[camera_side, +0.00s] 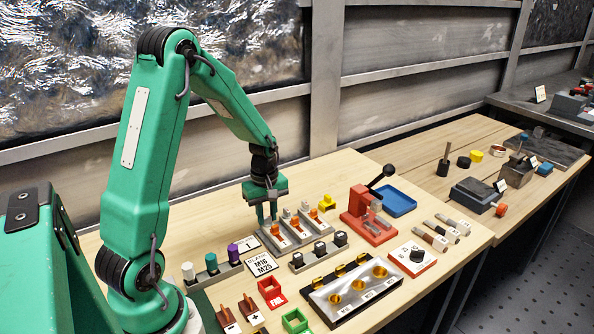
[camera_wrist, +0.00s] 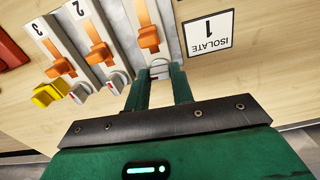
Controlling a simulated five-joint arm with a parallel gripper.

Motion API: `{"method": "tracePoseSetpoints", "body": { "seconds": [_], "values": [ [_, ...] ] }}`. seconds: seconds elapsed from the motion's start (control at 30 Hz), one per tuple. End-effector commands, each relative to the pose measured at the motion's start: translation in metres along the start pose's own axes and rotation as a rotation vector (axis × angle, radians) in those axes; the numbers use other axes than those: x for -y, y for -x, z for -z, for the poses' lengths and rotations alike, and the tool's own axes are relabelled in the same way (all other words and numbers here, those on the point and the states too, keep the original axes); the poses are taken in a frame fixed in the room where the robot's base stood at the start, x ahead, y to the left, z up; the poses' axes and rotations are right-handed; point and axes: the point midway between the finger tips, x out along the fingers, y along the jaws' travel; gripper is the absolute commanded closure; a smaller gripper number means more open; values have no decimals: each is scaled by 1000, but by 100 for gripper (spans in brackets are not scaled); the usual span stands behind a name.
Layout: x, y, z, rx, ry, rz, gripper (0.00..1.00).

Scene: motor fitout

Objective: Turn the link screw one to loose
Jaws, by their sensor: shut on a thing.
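The link block has three grey strips, each with an orange link; in the side view it stands mid-table (camera_side: 279,243). In the wrist view the orange link of the first strip (camera_wrist: 148,38) lies just beyond my fingertips. My gripper (camera_side: 267,219) points down over the near-left strip. In the wrist view my gripper (camera_wrist: 160,72) has its two green fingers shut on link screw one (camera_wrist: 160,66), a pale grey knob partly hidden between them. Its mark cannot be read. The other two screws, (camera_wrist: 116,82) and (camera_wrist: 80,92), are pale with red marks.
A placard reading "1 ISOLATE" (camera_wrist: 210,32) lies beside the first strip. A yellow piece (camera_wrist: 48,94) sits by strip three. A red press (camera_side: 368,215) and blue tray (camera_side: 398,203) stand right of the block. Black-capped parts (camera_side: 320,248) stand in front.

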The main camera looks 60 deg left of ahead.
Motion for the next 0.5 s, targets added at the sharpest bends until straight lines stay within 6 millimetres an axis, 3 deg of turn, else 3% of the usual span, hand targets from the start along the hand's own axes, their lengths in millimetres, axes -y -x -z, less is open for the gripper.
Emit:
{"method": "tracePoseSetpoints", "body": {
  "seconds": [0.5],
  "values": [
    [0,2,0,-1,75,-2,99]
  ]
}}
